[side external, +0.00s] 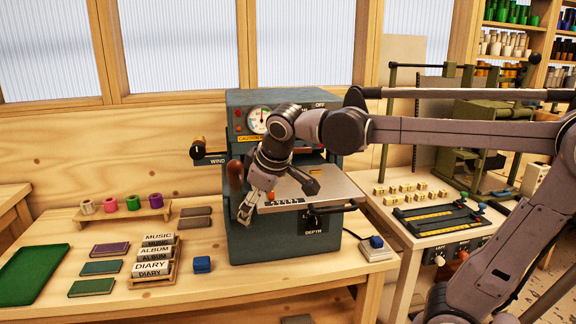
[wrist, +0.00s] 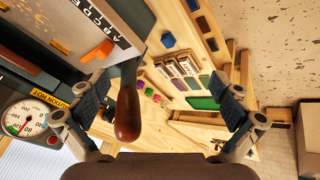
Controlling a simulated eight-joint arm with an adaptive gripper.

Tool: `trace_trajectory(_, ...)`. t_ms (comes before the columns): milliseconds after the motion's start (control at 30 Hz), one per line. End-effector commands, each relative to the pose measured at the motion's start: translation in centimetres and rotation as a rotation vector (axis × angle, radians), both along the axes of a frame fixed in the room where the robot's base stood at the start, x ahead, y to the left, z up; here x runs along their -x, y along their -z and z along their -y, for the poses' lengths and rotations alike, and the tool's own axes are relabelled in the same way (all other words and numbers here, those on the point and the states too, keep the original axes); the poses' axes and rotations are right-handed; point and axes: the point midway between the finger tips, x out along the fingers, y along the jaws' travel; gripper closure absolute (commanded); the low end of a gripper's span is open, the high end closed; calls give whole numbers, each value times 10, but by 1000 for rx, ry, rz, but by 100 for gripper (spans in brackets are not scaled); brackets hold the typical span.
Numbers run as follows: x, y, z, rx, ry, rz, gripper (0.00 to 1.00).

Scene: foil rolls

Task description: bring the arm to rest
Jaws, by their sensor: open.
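My gripper (side external: 277,196) is open and empty, hanging in front of the blue-green stamping machine (side external: 262,245). In the wrist view my gripper (wrist: 164,96) has its two fingers wide apart. The machine's brown wooden handle (wrist: 127,112) shows between them in that picture, nearer the left finger. In the side view the handle (side external: 235,176) is just left of my gripper; I cannot tell whether they touch. Several foil rolls, white, pink, green and purple, stand on a wooden rack (side external: 123,219) at the left.
A dial gauge (side external: 258,119) is on the machine. A side table (side external: 432,215) with type blocks stands at right.

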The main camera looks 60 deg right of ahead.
Motion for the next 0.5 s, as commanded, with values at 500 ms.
trace_trajectory(500, -135, -35, -3, 236, -122, -197, 0)
